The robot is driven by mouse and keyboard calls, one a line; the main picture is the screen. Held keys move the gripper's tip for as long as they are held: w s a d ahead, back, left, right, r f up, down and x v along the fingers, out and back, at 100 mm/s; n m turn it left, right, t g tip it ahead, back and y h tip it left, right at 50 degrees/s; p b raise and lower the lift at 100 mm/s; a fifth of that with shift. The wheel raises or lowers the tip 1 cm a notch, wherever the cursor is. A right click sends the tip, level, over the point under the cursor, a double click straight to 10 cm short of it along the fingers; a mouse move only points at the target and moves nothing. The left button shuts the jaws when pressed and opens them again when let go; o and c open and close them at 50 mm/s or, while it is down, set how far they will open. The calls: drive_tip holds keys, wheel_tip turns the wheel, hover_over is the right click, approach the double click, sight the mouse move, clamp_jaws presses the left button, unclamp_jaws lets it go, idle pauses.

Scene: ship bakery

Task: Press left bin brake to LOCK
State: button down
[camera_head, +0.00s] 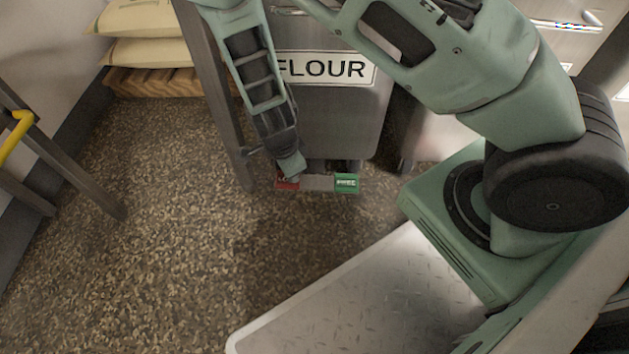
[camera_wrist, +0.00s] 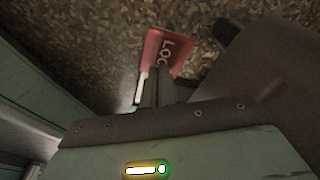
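The flour bin (camera_head: 335,120) is grey metal with a "FLOUR" label. At its foot is the brake pedal bar (camera_head: 318,183), grey in the middle, with a green right end (camera_head: 347,183) and a red left end (camera_head: 286,184). My gripper (camera_head: 291,168) points down at the red end and covers part of it. In the wrist view the red pad (camera_wrist: 166,52) shows the letters "LOC", the rest hidden behind my fingers (camera_wrist: 157,84). The fingers are together with nothing between them. I cannot tell whether the tips touch the pad.
A metal post (camera_head: 222,110) stands just left of my gripper. Sacks (camera_head: 150,52) lie on a wooden pallet (camera_head: 150,82) at the back left. A frame with a yellow part (camera_head: 16,135) stands at the left. The speckled floor (camera_head: 150,220) between is clear.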

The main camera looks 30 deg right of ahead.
drive_tip(key=shift+f, duration=0.45)
drive_tip(key=shift+r, duration=0.1)
wheel_tip(320, 180, up, 7)
drive_tip(key=p, duration=0.8)
idle(0.3)
idle(0.4)
